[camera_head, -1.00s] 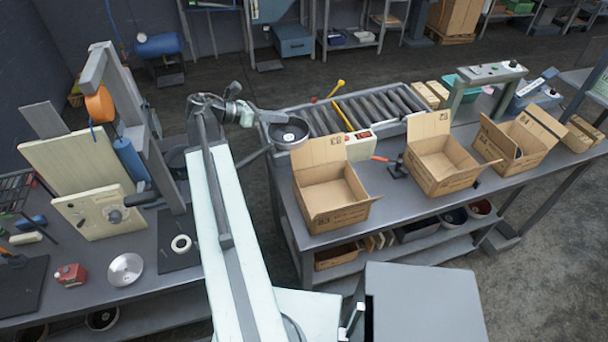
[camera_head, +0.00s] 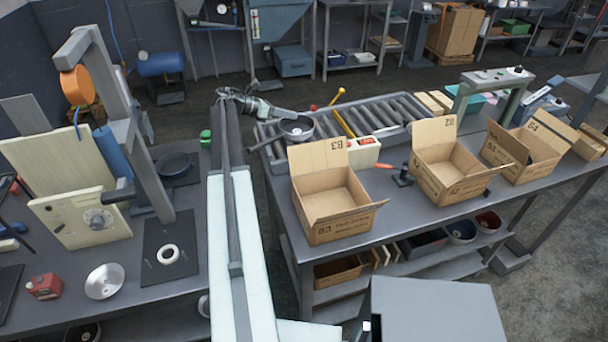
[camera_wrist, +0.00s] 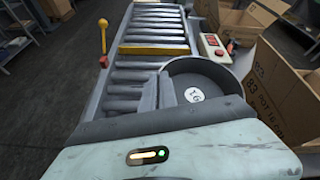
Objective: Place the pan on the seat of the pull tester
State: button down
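The dark grey pan (camera_head: 297,127), with a round white label in it, is at the tip of my gripper (camera_head: 286,115), over the near left end of the roller conveyor. In the wrist view the pan (camera_wrist: 222,76) lies just beyond the fingers (camera_wrist: 158,94), which look closed on its near left side; the exact grip is partly hidden. An upright grey frame with an orange disc and blue cylinder, which looks like the pull tester (camera_head: 122,128), stands on the left bench. A dark round dish (camera_head: 174,164) sits behind its post; I cannot tell whether it is the seat.
The roller conveyor (camera_head: 375,115) has a yellow bar and a yellow-knobbed lever. An open carton (camera_head: 333,195) stands close to the pan, with more cartons to its right. A floor gap separates the benches.

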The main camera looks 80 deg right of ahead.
aim_at(290, 138)
jog(key=s+a+f+b, duration=0.1)
jog(key=a, duration=0.1)
jog(key=s+a+f+b, duration=0.1)
jog(key=a+f, duration=0.1)
jog(key=a, duration=0.1)
jog(key=s+a+f+b, duration=0.1)
jog(key=a+b, duration=0.1)
jog(key=a, duration=0.1)
jog(key=shift+s+f, duration=0.35)
jog(key=shift+f, duration=0.05)
jog(key=shift+s+a, duration=0.15)
jog(key=shift+a, duration=0.15)
jog(key=a+f+b, duration=0.1)
jog(key=s+a+f+b, duration=0.1)
jog(key=shift+s+a+f+b, duration=0.15)
jog(key=shift+a+f+b, duration=0.2)
jog(key=shift+a, duration=0.05)
jog(key=shift+r, duration=0.15)
jog(key=shift+f+b, duration=0.35)
jog(key=shift+f, duration=0.2)
jog(key=shift+f, duration=0.1)
